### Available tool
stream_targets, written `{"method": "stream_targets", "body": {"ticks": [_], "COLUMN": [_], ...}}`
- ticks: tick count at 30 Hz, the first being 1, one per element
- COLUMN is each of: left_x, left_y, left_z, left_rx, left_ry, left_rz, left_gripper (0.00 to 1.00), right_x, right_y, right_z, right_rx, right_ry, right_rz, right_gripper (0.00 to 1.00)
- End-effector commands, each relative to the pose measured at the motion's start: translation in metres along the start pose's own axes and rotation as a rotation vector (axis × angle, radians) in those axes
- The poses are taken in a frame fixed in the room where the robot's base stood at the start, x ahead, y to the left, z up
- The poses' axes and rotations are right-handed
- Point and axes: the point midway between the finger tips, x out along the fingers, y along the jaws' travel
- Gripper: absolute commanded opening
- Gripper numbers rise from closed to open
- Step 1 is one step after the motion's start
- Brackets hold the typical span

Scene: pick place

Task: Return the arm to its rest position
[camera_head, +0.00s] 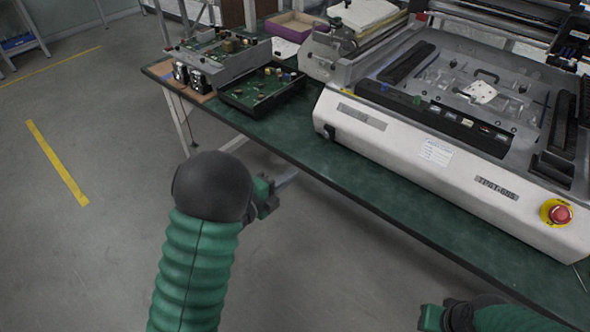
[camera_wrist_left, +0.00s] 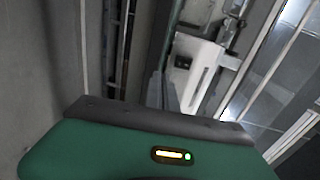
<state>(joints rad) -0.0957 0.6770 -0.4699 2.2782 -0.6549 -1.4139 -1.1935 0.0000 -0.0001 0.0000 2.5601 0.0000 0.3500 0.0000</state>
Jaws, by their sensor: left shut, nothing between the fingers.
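My left arm (camera_head: 195,270), with a green ribbed sleeve and a dark round joint, comes up from the lower left in the head view. Its gripper (camera_head: 287,181) is shut and empty, over the floor just short of the table's near edge. The left wrist view shows its green and dark housing (camera_wrist_left: 150,145) with a small lit indicator. My right gripper (camera_head: 440,318) shows only in part at the bottom right edge of the head view, in front of the table; its fingers cannot be made out.
A green-topped table (camera_head: 305,140) carries a large grey machine (camera_head: 400,140) with a red stop button (camera_head: 560,214). Open electronics units (camera_head: 262,90) sit at the table's left end, near a purple tray (camera_head: 297,24). The floor at left, with a yellow line (camera_head: 57,163), is clear.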

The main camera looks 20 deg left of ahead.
Motion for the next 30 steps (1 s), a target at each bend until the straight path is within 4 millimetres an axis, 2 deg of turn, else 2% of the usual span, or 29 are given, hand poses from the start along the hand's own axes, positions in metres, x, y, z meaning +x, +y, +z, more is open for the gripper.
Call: {"method": "stream_targets", "body": {"ticks": [12,14,17,20,23,27,30], "left_x": [0.0,0.0,-0.005,-0.026,-0.061,-0.112,-0.15], "left_y": [0.0,0.002,0.01,0.03,0.056,0.081,0.092], "left_z": [0.001,0.004,0.015,0.02,0.007,-0.028,-0.058], "left_rx": [-0.009,-0.05,-0.237,-0.561,-0.882,-1.218,-1.402], "left_ry": [-0.006,-0.035,-0.153,-0.349,-0.549,-0.79,-0.95], "left_rz": [0.005,0.027,0.117,0.254,0.385,0.531,0.618], "left_gripper": [0.0,0.0,0.0,0.0,0.0,0.0,0.0], "right_x": [0.0,0.0,0.0,0.0,0.0,0.0,0.0], "right_y": [0.0,0.0,0.0,0.0,0.0,0.0,0.0], "right_z": [0.0,0.0,0.0,0.0,0.0,0.0,0.0], "right_rx": [0.0,0.0,0.0,0.0,0.0,0.0,0.0], "right_ry": [0.0,0.0,0.0,0.0,0.0,0.0,0.0], "right_rz": [0.0,0.0,0.0,0.0,0.0,0.0,0.0], "right_gripper": [0.27,0.27,0.27,0.27,0.27,0.27,0.27]}}
